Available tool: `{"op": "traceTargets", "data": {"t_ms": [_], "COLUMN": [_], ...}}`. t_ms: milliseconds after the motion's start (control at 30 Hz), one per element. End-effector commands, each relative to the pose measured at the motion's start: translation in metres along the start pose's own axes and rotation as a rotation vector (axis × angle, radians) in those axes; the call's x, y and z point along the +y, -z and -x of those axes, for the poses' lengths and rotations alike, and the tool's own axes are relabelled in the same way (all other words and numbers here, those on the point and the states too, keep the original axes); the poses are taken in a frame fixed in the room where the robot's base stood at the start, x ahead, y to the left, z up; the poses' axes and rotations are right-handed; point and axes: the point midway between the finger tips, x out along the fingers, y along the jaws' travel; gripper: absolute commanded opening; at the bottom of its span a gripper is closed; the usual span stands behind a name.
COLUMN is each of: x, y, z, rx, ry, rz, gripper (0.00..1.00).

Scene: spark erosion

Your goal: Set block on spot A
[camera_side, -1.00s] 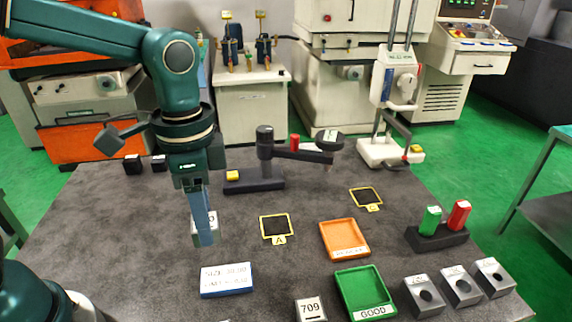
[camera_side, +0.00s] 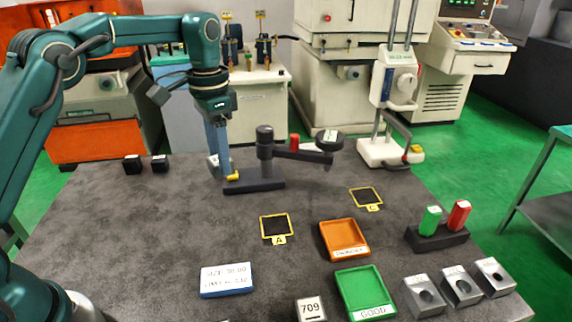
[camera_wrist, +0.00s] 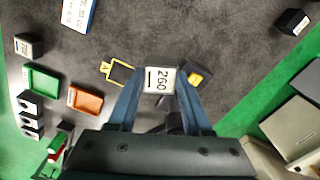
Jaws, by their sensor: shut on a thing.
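My gripper (camera_wrist: 161,84) is shut on a light grey block marked 260 (camera_wrist: 160,79), seen between its two blue fingers in the wrist view. In the side view my gripper (camera_side: 222,172) is at the back of the table, left of the gauge stand, and the block (camera_side: 212,163) is mostly hidden behind a finger. I cannot tell how far the block is above the table. Spot A (camera_side: 276,226) is a black square with a yellow border, bare, in front and to the right of my gripper. It also shows in the wrist view (camera_wrist: 121,73).
The gauge stand (camera_side: 257,185) with its yellow button is close beside my fingers. An orange tray (camera_side: 343,238), a green tray (camera_side: 364,291), spot C (camera_side: 366,196) and a white sign (camera_side: 227,280) lie on the table. Left of spot A the table is clear.

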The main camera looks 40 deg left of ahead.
Motion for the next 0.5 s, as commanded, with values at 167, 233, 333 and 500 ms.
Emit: {"op": "traceTargets", "data": {"t_ms": [167,233,333,500], "x": [0.03,0.042,0.059,0.078], "y": [0.023,0.032,0.046,0.062], "z": [-0.022,-0.031,-0.044,-0.059], "rx": [0.0,0.0,0.001,0.004], "ry": [-0.001,-0.001,0.0,0.001], "rz": [-0.009,-0.008,-0.008,-0.004], "gripper": [0.0,0.0,0.0,0.0]}}
